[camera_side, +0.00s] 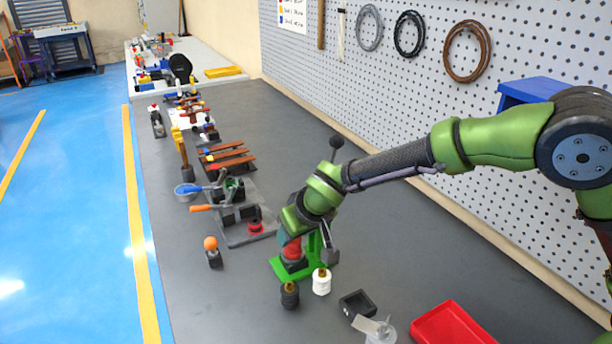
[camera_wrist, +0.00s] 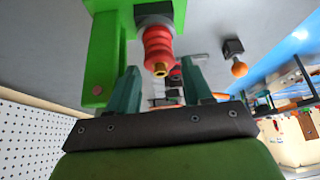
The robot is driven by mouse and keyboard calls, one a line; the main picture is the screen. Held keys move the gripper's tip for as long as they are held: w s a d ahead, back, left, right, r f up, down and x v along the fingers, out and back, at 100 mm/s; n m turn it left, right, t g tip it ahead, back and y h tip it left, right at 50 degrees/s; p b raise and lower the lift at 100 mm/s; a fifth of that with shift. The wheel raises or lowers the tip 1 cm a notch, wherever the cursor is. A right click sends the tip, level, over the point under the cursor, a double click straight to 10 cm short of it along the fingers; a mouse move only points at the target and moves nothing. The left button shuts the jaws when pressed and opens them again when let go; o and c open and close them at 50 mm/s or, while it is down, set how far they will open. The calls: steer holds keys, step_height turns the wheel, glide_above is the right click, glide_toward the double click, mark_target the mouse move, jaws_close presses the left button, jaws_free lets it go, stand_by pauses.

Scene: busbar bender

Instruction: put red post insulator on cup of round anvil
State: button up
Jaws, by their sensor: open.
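The red post insulator (camera_wrist: 158,48) has a ribbed body and a brass tip. It sits in a dark holder on a green stand (camera_wrist: 103,60). In the side view the red insulator (camera_side: 293,249) shows partly behind my fingers, on the green stand (camera_side: 280,268). My gripper (camera_wrist: 160,70) is open, with the brass tip close to the gap between its fingertips; I cannot tell whether they touch. In the side view my gripper (camera_side: 308,245) is low over the stand. A round red piece (camera_side: 254,226) on the grey bender plate may be the round anvil; its cup is not clear.
A black insulator (camera_side: 289,295) and a white insulator (camera_side: 321,282) stand in front of the green stand. A black box (camera_side: 357,304) and a red tray (camera_side: 450,325) lie to the right. An orange-knobbed piece (camera_side: 212,250) stands left. Bench between is clear.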

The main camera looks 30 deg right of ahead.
steer(key=v, duration=0.9)
steer(key=s+d+r+m+y, duration=0.1)
steer(key=s+d+r, duration=0.3)
steer(key=d, duration=0.3)
steer(key=s+d+r+m, duration=0.2)
steer(key=s+d+r, duration=0.1)
steer(key=d, duration=0.3)
steer(key=s+d+m, duration=0.1)
steer(key=s+d, duration=0.3)
steer(key=s, duration=0.3)
steer(key=s+d+m+t, duration=0.1)
steer(key=s+d, duration=0.3)
steer(key=s, duration=0.3)
steer(key=shift+s+r, duration=0.35)
